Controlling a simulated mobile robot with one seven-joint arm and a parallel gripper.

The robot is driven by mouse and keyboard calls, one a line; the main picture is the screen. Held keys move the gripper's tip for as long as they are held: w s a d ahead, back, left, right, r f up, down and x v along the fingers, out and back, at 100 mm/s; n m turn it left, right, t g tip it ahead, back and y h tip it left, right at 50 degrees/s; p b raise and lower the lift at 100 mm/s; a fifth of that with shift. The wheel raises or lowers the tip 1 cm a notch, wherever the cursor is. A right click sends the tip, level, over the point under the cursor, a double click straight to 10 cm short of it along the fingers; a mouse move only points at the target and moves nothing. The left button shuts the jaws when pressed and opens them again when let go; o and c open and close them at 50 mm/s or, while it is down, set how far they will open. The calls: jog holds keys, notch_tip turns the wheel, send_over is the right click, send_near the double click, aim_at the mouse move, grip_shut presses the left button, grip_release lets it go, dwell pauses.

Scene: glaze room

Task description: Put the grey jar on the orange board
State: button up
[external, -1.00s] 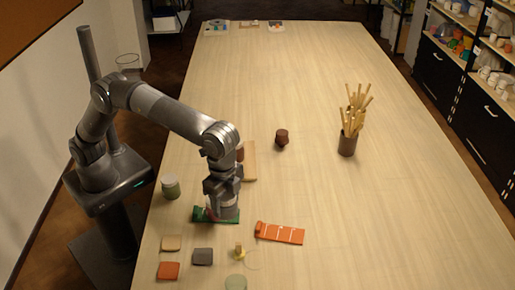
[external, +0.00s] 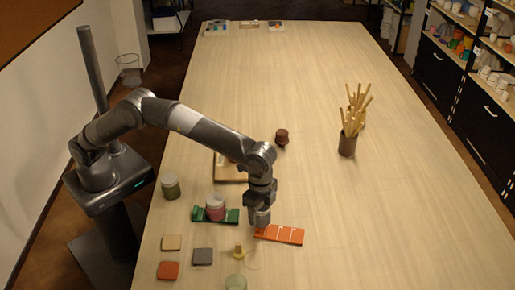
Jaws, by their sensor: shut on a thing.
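My gripper (external: 261,203) is above the left end of the orange board (external: 285,235). It is shut on a grey thing that looks like the grey jar (external: 261,218), though the fingers and the similar colour hide most of it. I cannot tell whether the jar touches the board. The orange board lies flat with pale marks across it, and its right part is bare.
A pink jar with a pale lid (external: 215,207) stands on the green board (external: 232,216), left of my gripper. A green jar (external: 170,186) stands farther left. Small coloured tiles (external: 203,257) lie in front. A brown pot (external: 282,137) and a stick holder (external: 347,144) stand behind.

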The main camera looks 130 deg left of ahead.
jog(key=shift+f, duration=0.15)
jog(key=o, duration=1.1)
notch_tip(320, 180, up, 12)
jog(key=shift+r, duration=0.2)
jog(key=s+d+r+t, duration=0.2)
jog(key=s+d+r, duration=0.5)
jog(key=s, duration=0.4)
jog(key=s+d+r+t, duration=0.1)
jog(key=s+d+r, duration=0.4)
jog(key=s+d, duration=0.45)
jog(key=s+d+f+t, duration=0.1)
jog(key=s+f, duration=0.3)
jog(key=s, duration=0.4)
jog(key=s+d+f, duration=0.3)
jog(key=s+f, duration=0.1)
jog(key=s, duration=0.4)
jog(key=s+d+f+m+t, duration=0.1)
jog(key=s+f, duration=0.3)
jog(key=s, duration=0.5)
jog(key=shift+d+t, duration=0.3)
jog(key=shift+d, duration=0.45)
